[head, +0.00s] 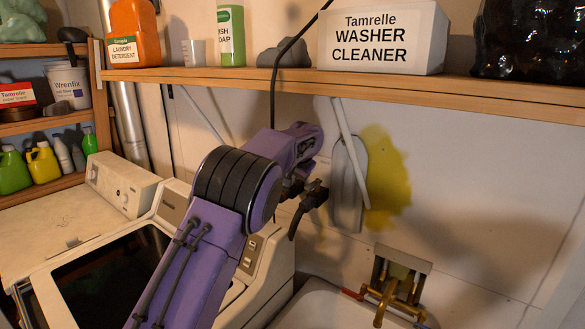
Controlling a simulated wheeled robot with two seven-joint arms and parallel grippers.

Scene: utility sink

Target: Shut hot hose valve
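A brass valve fixture (392,289) is on a metal plate above the sink, at the lower right of the head view. A red part (351,294) shows at its left and a blue part (421,325) at its lower right. I cannot tell for sure which part is the hot hose valve, or its setting. My purple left arm comes in from the lower left. Its dark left gripper (303,205) is in front of the wall, up and left of the fixture and apart from it in the picture. Its finger opening is unclear. My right gripper is out of view.
A wooden shelf (215,76) with a washer cleaner box (381,38) and bottles runs above the arm. A washer with a dark lid (105,275) stands at left. A white sink (318,308) is below the fixture. The wall space right of the fixture looks clear.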

